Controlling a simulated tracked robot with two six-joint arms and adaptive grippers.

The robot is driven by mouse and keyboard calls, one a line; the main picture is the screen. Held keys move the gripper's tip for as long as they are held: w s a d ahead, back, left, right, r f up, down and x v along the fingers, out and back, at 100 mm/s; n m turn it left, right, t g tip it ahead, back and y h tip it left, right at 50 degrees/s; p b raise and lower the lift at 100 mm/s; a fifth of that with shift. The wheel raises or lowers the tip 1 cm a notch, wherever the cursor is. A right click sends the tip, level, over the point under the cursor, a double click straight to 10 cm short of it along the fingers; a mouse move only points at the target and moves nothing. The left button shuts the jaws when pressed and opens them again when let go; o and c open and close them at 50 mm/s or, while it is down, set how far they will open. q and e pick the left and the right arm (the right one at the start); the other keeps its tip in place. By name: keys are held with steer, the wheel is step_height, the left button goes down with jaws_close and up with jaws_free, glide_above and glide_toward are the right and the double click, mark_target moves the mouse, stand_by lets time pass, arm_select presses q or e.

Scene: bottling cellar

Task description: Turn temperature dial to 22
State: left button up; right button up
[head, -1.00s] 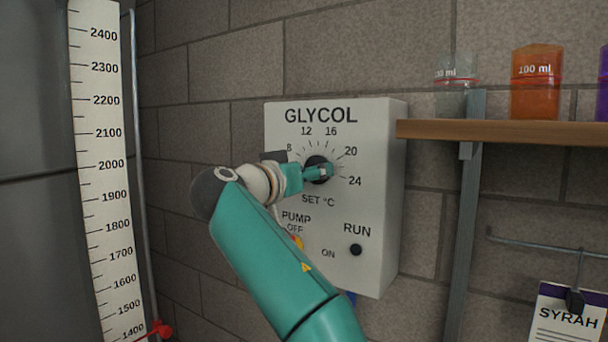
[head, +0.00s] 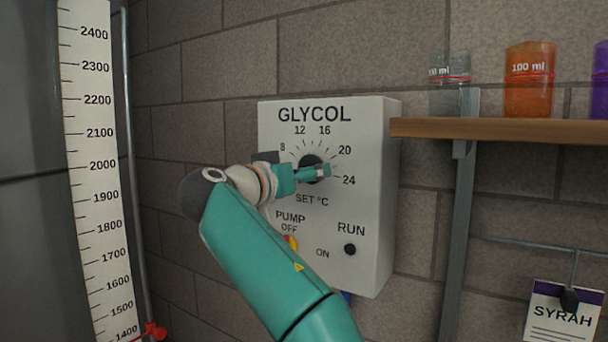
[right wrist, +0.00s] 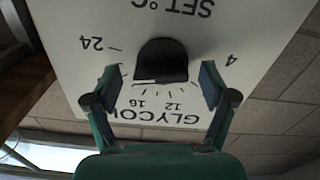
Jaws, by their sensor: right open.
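The temperature dial (head: 308,163) is a round black knob on the white GLYCOL panel (head: 375,200), with a printed scale running to 24 marked SET °C. My right gripper (head: 318,172) is in front of the dial, and its fingers partly cover the knob. In the right wrist view, upside down, the dial (right wrist: 161,60) sits between the two open fingers (right wrist: 160,80), with a gap on each side. A small light mark shows on the knob's edge towards the 12–16 side; its exact reading is unclear. My left gripper is not in view.
Below the dial are a PUMP switch (head: 291,242), partly behind my arm, and a black RUN button (head: 350,249). A wooden shelf (head: 500,128) with beakers stands at the right. A tall level scale (head: 95,180) is at the left.

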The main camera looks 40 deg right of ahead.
steer(key=v, duration=1.1)
steer(key=shift+a, duration=0.15)
steer(key=shift+f, duration=0.1)
